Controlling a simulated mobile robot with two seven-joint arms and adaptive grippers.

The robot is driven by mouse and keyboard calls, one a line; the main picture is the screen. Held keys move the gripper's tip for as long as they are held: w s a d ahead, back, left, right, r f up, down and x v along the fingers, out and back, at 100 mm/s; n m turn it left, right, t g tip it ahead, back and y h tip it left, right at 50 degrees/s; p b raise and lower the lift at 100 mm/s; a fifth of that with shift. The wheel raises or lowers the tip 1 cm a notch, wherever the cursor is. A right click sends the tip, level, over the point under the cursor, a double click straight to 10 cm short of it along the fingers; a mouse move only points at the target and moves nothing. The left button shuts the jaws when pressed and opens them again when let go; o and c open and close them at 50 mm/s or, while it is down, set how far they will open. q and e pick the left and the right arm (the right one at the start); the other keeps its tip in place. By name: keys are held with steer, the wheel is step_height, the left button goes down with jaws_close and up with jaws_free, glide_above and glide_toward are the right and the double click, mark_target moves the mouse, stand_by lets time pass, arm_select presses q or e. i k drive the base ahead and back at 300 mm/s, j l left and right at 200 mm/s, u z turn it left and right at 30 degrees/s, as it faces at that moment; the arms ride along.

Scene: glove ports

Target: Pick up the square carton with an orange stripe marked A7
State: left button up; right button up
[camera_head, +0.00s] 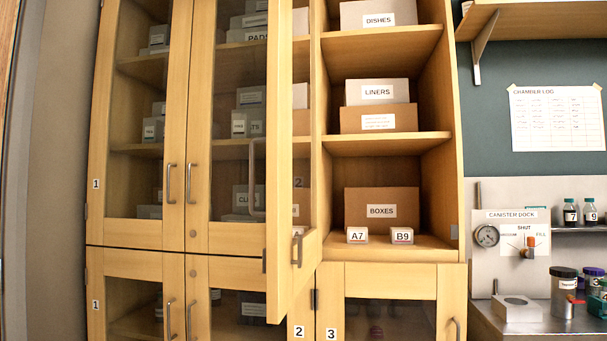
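A small pale carton with a label reading A7 (357,236) stands on the lowest shelf of the open cabinet bay, near the front edge. A similar small carton labelled B9 (402,236) stands to its right, with a gap between them. The stripe colours are too small to tell for sure. Both stand in front of a brown box labelled BOXES (396,211). Neither of my grippers is in view.
A glass-panelled door (290,130) stands open on the left of the bay. Shelves above hold boxes labelled LINERS (377,92) and DISHES (378,14). Closed cabinet doors (226,200) are at left. A steel counter (510,325) with a canister dock stands at right.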

mark_target(355, 235)
steer(key=j+z, duration=0.45)
steer(key=j, duration=0.35)
steer(key=k+j+z, duration=0.15)
steer(key=j+z, duration=0.25)
steer(key=j, duration=0.4)
steer(key=i+l, duration=0.4)
